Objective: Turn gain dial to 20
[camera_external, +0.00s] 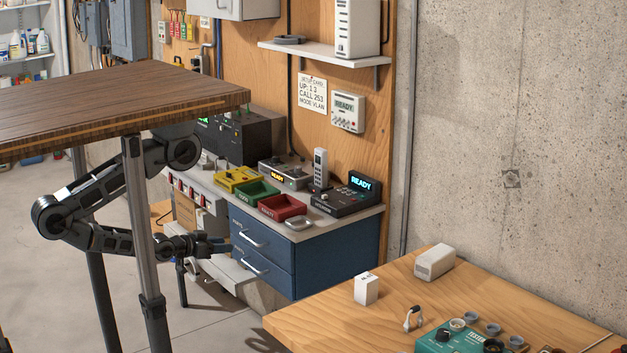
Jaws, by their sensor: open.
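My gripper (222,247) is open at the end of my black arm, low in front of the left side of the blue drawer cabinet (262,245). Nothing shows between its fingers, though they are small here. I cannot tell which control is the gain dial, and no dial reading is legible. Candidate devices are the black unit (252,140) with a green screen, the grey box (285,174) with a lit yellow display, and the dark console (345,197) reading READY. A teal tester (450,338) with knobs is cut off at the bottom right.
A brown tabletop (120,98) and its metal leg (145,230) stand in the foreground, partly covering my arm. Yellow, green (257,192) and red (282,207) trays sit on the counter. A wooden table (320,322) holds small white boxes. The floor at left is mostly clear.

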